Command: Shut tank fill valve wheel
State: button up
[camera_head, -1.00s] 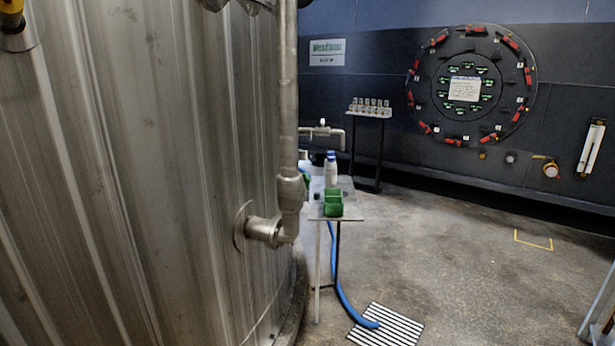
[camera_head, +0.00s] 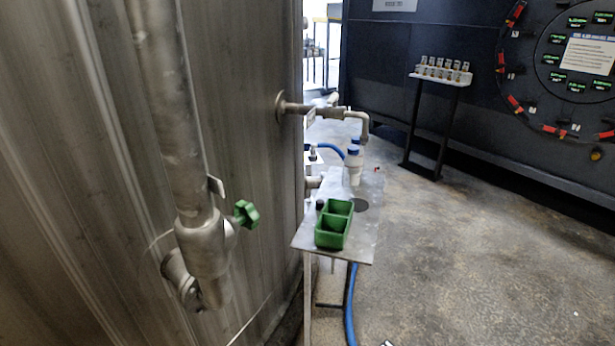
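A small green valve wheel (camera_head: 246,214) sticks out to the right of a grey vertical pipe (camera_head: 178,120) on the side of the large metal tank (camera_head: 70,190). The pipe bends into the tank wall just below the wheel. I cannot tell from this view whether the valve is open or shut. My gripper is not in view.
A small metal table (camera_head: 340,255) right of the tank holds a green two-part tray (camera_head: 334,228) and a white bottle with a blue cap (camera_head: 354,165). A blue hose (camera_head: 351,305) hangs below. A sample stand (camera_head: 441,75) stands farther back. Floor at right is clear.

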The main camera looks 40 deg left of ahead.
aim_at(245, 213)
jog(key=i, duration=2.15)
jog(key=i+u, duration=0.15)
jog(key=u, duration=0.25)
jog(key=i+u, duration=0.1)
jog(key=u, duration=0.3)
jog(key=i+l+u, duration=0.15)
jog(key=u, duration=0.25)
jog(key=i+l+u, duration=0.1)
jog(key=u, duration=2.8)
jog(key=i+j+z, duration=0.15)
jog(key=j, duration=0.15)
jog(key=i+j+z, duration=0.15)
jog(key=j, duration=0.2)
jog(key=k, duration=0.05)
